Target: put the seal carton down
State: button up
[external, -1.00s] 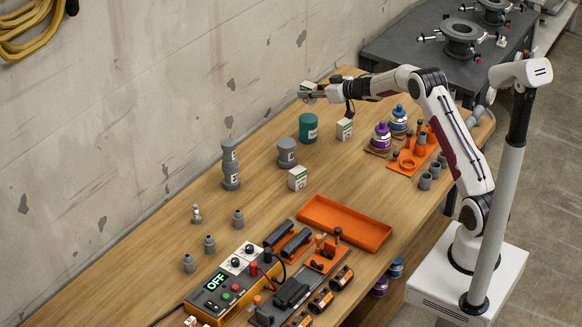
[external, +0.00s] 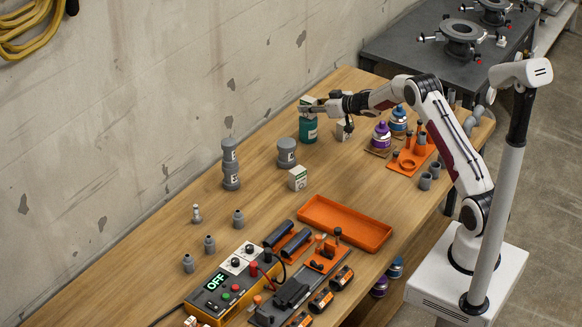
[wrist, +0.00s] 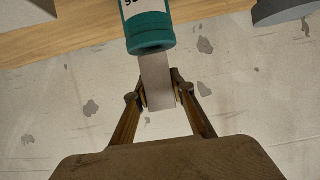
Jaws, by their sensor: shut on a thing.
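My gripper (external: 318,106) is shut on the seal carton (external: 307,101), a small white and green box. In the wrist view the carton (wrist: 158,85) shows as a pale block between the two fingertips (wrist: 160,99). In the external view the carton appears directly over the teal canister (external: 308,129), overlapping its top. I cannot tell whether the carton touches it. The teal canister also shows in the wrist view (wrist: 149,30), just past the carton. One similar carton (external: 298,178) stands on the bench nearer the camera. Another (external: 343,133) stands right of the teal canister, partly hidden by my wrist.
A short grey container (external: 287,153) and a grey stack (external: 230,165) stand to the left. Purple (external: 381,136) and blue (external: 398,120) bottles stand to the right. An orange tray (external: 345,223) lies in front. The wooden bench (external: 265,145) has bare room between these.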

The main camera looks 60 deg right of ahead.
jog(key=shift+f, duration=0.25)
jog(key=shift+f, duration=0.1)
jog(key=o, duration=1.1)
jog(key=shift+s, duration=0.1)
jog(key=shift+s+r, duration=0.15)
jog(key=shift+r, duration=0.1)
jog(key=v, duration=1.1)
jog(key=shift+s, duration=0.25)
jog(key=shift+r, duration=0.1)
